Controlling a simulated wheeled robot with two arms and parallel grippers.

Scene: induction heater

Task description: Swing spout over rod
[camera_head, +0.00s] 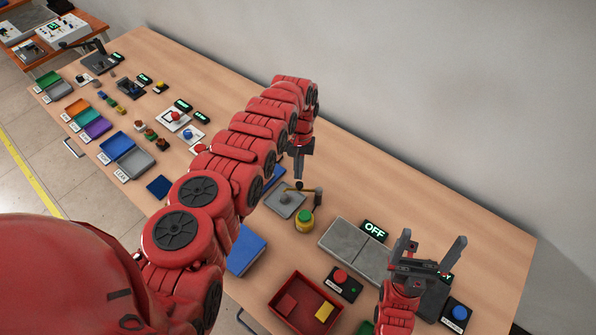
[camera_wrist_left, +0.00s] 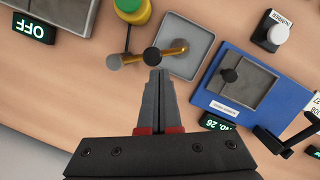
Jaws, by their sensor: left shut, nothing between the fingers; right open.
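The brass spout (camera_head: 309,190) is a thin horizontal bar with a dark round knob (camera_head: 299,185). It reaches over a grey square plate (camera_head: 285,205). In the left wrist view the spout (camera_wrist_left: 172,50) and its knob (camera_wrist_left: 151,56) lie just beyond my fingertips. My left gripper (camera_head: 298,177) points down above the spout, beside the knob; it is shut and empty. In the wrist view its fingers (camera_wrist_left: 160,74) are together; I cannot tell whether they touch the knob. I cannot clearly pick out the rod. My right gripper (camera_head: 430,247) is open and empty, pointing up.
A green and yellow cylinder (camera_head: 304,222) stands close to the spout. Grey slabs (camera_head: 355,248) and an OFF display (camera_head: 374,231) are to its right. A red tray (camera_head: 285,283) is nearer me. A blue-based fixture (camera_wrist_left: 225,113) is beside the plate.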

